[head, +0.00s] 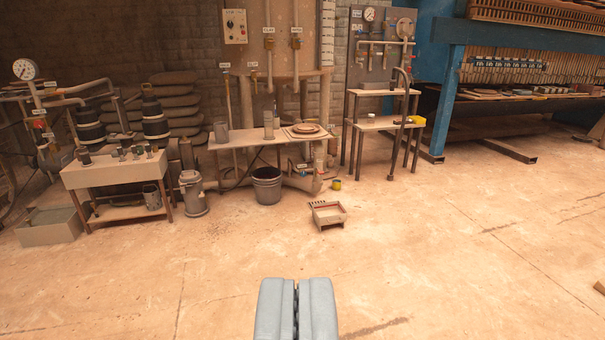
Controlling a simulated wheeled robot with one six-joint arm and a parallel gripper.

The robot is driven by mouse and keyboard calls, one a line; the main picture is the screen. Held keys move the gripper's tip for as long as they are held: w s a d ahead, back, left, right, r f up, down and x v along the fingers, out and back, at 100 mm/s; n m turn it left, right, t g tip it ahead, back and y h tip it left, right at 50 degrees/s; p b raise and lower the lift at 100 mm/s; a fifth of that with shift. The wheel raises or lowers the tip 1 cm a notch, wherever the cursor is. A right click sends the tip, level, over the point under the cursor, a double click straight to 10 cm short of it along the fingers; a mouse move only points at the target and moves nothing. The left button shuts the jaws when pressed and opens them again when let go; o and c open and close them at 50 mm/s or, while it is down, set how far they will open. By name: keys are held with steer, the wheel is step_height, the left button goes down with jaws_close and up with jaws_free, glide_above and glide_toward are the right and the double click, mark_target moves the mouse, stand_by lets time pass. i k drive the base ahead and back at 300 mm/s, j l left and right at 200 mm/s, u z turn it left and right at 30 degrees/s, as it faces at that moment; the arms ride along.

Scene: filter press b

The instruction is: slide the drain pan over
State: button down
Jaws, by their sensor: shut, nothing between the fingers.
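My gripper (297,284) shows at the bottom middle, its two grey fingers shut with nothing between them. It is well in front of the equipment, over open floor. A small shallow, light-coloured pan (329,216) with reddish marks along its back edge sits on the floor near the middle. It stands in front of the work table, apart from my gripper. A larger grey open box (48,229) stands on the floor at the far left. I cannot tell for sure which of these is the drain pan; no label on either is readable.
A dark bucket (267,186) and a grey metal can (194,194) stand by the work table (262,137). The blue press frame (447,95) is at back right. The floor in front is clear.

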mark_target(331, 213)
steer(key=i, duration=1.7)
steer(key=i+j+z, duration=0.1)
steer(key=i, duration=0.75)
steer(key=i+j+z, duration=0.1)
steer(key=i, duration=0.75)
steer(key=i+j+z, duration=0.25)
steer(key=i, duration=0.15)
steer(key=i+j+z, duration=0.1)
steer(key=i+z, duration=0.15)
steer(key=i, duration=0.1)
